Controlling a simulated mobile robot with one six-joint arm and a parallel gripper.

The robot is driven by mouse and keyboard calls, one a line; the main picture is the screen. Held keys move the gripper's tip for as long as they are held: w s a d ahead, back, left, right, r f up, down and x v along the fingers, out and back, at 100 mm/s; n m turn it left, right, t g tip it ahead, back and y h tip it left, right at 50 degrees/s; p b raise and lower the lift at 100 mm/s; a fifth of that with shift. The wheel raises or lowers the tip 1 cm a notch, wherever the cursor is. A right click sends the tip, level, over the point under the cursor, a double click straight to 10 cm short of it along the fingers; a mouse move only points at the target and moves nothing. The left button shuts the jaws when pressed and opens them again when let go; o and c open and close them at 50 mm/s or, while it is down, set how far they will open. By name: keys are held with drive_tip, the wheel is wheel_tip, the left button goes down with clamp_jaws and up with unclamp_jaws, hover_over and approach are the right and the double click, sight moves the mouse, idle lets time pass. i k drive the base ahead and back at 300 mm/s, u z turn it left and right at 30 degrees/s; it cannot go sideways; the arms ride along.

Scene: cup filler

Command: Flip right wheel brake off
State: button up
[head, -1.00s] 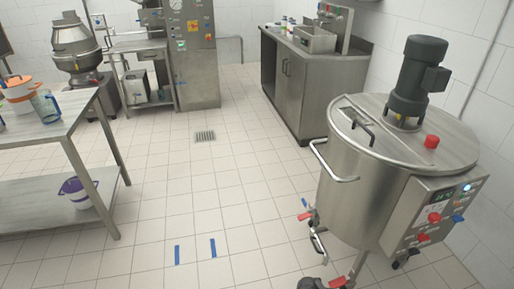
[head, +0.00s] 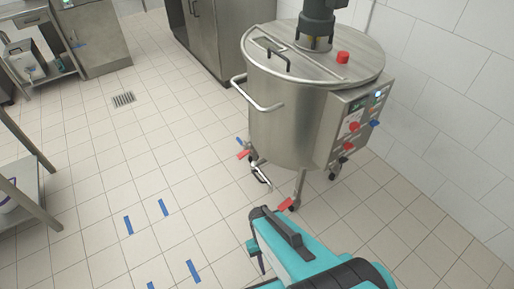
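The steel tank (head: 285,120) stands on legs with dark caster wheels. A red brake pedal (head: 285,204) sits low at the front leg, on the right of the two red pedals I see. Another red pedal (head: 243,154) is at the left leg. The front pedal looks tilted, but I cannot tell whether it is on or off. My teal and black arm comes up from the bottom edge. Its end, with my gripper (head: 257,250), is just below and left of the front pedal in the picture. The fingers are too unclear to tell open from shut.
A control box (head: 352,125) with red and blue knobs is on the tank's right side. A handle (head: 258,95) and an outlet pipe (head: 261,176) stick out on the left. Blue tape marks (head: 164,207) lie on clear tiled floor. A table (head: 28,205) is at the left edge.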

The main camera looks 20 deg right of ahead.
sight(284, 205)
drive_tip(key=z, duration=0.1)
drive_tip(key=k, duration=0.55)
drive_tip(key=z, duration=0.55)
drive_tip(key=k, duration=0.8)
drive_tip(key=u, duration=0.05)
drive_tip(key=i, duration=0.9)
drive_tip(key=u, duration=0.1)
